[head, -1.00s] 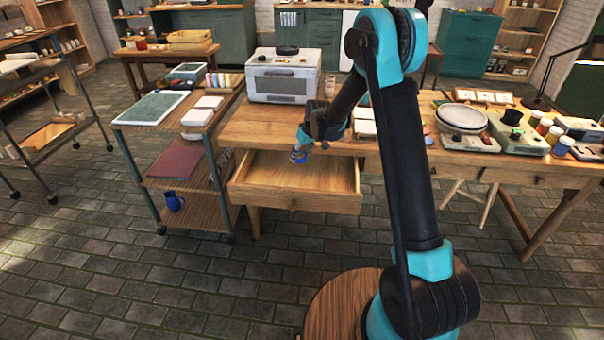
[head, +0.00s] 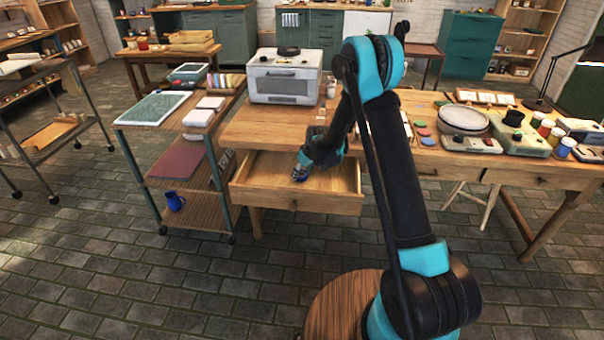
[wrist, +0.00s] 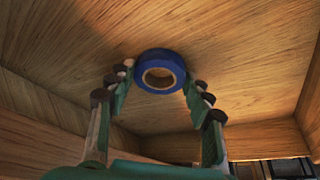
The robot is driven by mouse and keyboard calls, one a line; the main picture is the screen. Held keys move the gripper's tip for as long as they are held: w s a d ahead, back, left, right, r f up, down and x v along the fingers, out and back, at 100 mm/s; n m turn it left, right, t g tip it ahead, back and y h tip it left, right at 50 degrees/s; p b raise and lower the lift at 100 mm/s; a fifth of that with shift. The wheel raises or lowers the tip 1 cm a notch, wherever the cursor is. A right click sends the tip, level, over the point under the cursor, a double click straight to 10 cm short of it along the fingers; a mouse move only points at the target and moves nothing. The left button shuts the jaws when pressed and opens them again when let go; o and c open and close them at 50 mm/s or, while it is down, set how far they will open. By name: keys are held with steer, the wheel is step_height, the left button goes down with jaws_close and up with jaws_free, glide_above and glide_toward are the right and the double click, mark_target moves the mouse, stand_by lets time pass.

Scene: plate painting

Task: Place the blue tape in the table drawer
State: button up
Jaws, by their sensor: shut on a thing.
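The table drawer (head: 268,196) is pulled open under the wooden table (head: 262,131). My gripper (head: 301,170) is low inside the drawer opening, toward its right half. It is shut on the blue tape (head: 300,177), which is small at its tips. In the wrist view, the blue tape (wrist: 160,55) is a ring with a tan core between the fingertips of my gripper (wrist: 160,78). The wooden drawer floor (wrist: 230,50) and walls surround it. I cannot tell whether the tape touches the floor. Part of the drawer is hidden by my arm.
A white oven-like box (head: 285,80) stands on the table above the drawer. A shelf cart (head: 195,200) with a blue jug (head: 174,202) is close on the left. Paint jars (head: 545,127) and a round-topped device (head: 462,119) are on the right. The drawer's left part is empty.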

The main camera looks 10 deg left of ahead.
steer(key=shift+f, duration=0.1)
steer(key=o, duration=1)
steer(key=v, duration=1.2)
steer(key=s+d+r+m+h, duration=0.1)
steer(key=s+d+r+m, duration=0.1)
steer(key=s+d+r, duration=0.35)
steer(key=s+d+r+m, duration=0.2)
steer(key=s+d+r, duration=0.1)
steer(key=s+d, duration=0.6)
steer(key=s+d+m, duration=0.1)
steer(key=s+d, duration=0.2)
steer(key=s, duration=0.3)
steer(key=s+d+f+m+h, duration=0.1)
steer(key=s+d+m, duration=0.1)
steer(key=s+d, duration=0.2)
steer(key=s+d+f+m+h, duration=0.1)
steer(key=s+d, duration=0.3)
steer(key=s, duration=0.6)
steer(key=shift+s+f+m+t, duration=0.15)
steer(key=shift+f+m+t, duration=0.15)
steer(key=shift+t, duration=0.1)
